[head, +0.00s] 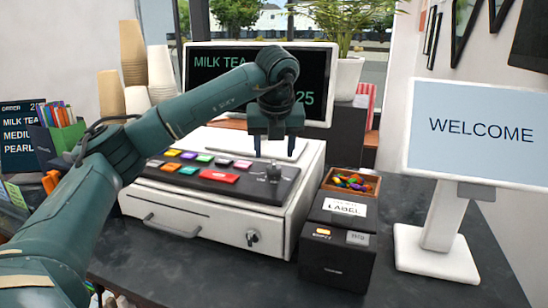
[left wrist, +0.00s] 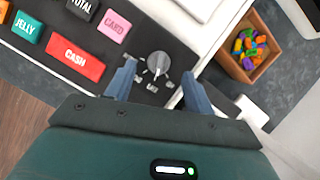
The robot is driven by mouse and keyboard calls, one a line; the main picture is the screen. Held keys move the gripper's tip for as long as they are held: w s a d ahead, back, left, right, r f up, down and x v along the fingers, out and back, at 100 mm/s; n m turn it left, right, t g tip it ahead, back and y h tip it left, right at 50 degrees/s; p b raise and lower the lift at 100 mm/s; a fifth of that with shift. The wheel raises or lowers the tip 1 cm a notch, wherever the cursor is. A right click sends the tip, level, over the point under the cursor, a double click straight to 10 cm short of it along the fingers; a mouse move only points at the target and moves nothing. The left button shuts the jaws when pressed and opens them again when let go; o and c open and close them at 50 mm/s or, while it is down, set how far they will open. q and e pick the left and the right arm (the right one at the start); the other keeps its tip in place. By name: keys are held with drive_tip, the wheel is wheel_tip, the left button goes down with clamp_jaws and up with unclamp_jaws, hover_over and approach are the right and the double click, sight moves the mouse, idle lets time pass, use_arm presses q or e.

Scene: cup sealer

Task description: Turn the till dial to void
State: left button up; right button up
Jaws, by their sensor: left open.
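The till (head: 200,215) is a white cash register with coloured keys on a black top panel. The grey till dial (head: 273,173) sits at the right end of that panel. In the left wrist view the round dial (left wrist: 158,64) has small labels around it, too small to read. My left gripper (head: 271,150) is open and points down above the dial. In the left wrist view its two blue fingers (left wrist: 152,85) are on either side of the dial's near side, apart from it as far as I can tell. My right gripper is not in view.
A black label printer (head: 335,255) and a wooden box of colourful pieces (head: 350,182) stand right of the till. A welcome screen (head: 478,135) is further right. A menu monitor (head: 200,68) and stacked cups (head: 132,50) stand behind. Dark counter is clear in front.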

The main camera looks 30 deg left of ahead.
sight(274, 162)
use_arm(q)
drive_tip(key=shift+x, duration=2.05)
drive_tip(key=shift+c, duration=0.2)
drive_tip(key=c, duration=0.9)
